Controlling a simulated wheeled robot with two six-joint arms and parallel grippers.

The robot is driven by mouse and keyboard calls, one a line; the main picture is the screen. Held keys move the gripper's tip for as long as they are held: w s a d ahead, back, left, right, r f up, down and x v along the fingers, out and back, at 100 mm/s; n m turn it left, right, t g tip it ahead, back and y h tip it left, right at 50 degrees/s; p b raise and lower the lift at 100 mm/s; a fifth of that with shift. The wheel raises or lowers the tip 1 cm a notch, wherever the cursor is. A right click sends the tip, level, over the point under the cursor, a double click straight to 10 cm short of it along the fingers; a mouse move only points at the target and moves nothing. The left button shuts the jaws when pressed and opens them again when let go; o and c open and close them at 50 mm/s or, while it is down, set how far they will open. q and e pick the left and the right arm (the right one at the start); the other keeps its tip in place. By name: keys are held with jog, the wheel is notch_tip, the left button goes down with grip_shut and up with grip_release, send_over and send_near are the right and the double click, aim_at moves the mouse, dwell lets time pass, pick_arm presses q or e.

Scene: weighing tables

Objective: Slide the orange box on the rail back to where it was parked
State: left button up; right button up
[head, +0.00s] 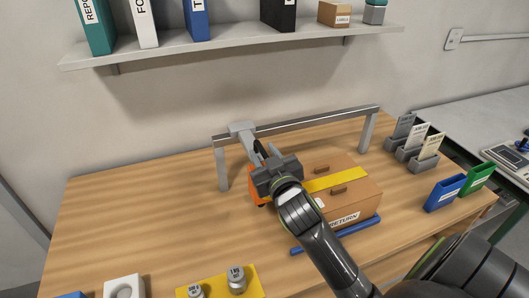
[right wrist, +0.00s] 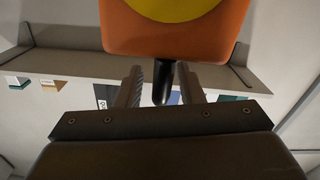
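A grey rail (head: 310,121) on two posts runs across the back of the wooden table. A light grey carriage (head: 242,128) sits near the rail's left end, and an arm reaches down from it toward the orange box (head: 253,185). In the head view the box is mostly hidden behind my right gripper (head: 268,170). In the right wrist view the orange box (right wrist: 180,38) fills the top, with a yellow disc on it. Its black handle (right wrist: 165,88) stands between my right fingers (right wrist: 163,82), which appear closed on it. My left gripper is not in view.
A cardboard box (head: 350,194) with yellow tape is right beside my gripper, with a blue bar (head: 360,227) in front. Metal weights (head: 237,279) on a yellow mat (head: 215,284) are at the front. Card holders (head: 416,155) and bins (head: 444,193) stand right. The left tabletop is clear.

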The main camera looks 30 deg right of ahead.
grip_shut()
jog(key=shift+w, duration=0.1)
dwell(0.4)
